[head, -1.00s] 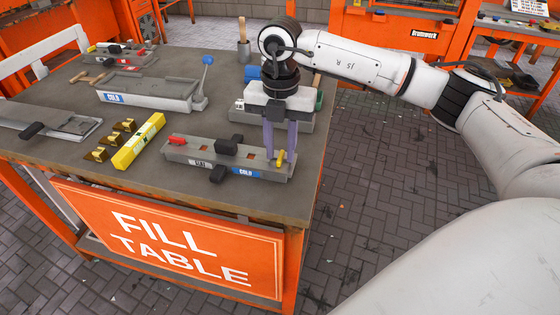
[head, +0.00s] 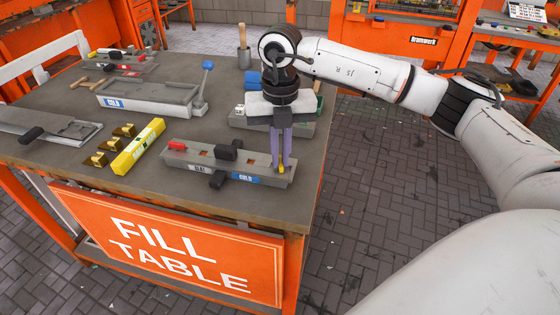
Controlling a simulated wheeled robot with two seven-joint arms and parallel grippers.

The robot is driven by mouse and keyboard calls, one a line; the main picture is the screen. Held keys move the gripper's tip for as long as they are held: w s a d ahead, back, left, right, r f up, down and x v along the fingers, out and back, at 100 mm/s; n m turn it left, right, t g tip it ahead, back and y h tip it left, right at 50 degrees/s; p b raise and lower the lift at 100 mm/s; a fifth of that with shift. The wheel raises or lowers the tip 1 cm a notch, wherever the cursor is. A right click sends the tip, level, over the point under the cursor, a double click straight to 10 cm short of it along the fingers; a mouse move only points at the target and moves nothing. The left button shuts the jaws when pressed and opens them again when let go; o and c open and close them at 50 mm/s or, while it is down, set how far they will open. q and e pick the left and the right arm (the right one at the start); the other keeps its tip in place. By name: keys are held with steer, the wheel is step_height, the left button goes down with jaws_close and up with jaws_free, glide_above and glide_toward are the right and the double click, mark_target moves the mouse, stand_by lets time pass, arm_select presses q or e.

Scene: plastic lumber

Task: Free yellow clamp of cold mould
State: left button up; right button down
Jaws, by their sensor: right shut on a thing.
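The cold mould (head: 196,166) is a long grey bar-shaped mould with a blue COLD label, lying near the front right edge of the table. The yellow clamp (head: 283,170) is at its right end, mostly hidden by my fingers. My right gripper (head: 281,168) points straight down and is shut on the yellow clamp, its purple fingers close together on either side. A red clamp (head: 176,146) sits at the mould's left end. Black clamp parts (head: 227,153) are at its middle. My left gripper is out of view.
A grey block-like mould (head: 245,118) stands behind my right gripper. Paved floor is clear right of the table.

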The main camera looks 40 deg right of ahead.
steer(key=shift+n, duration=0.4)
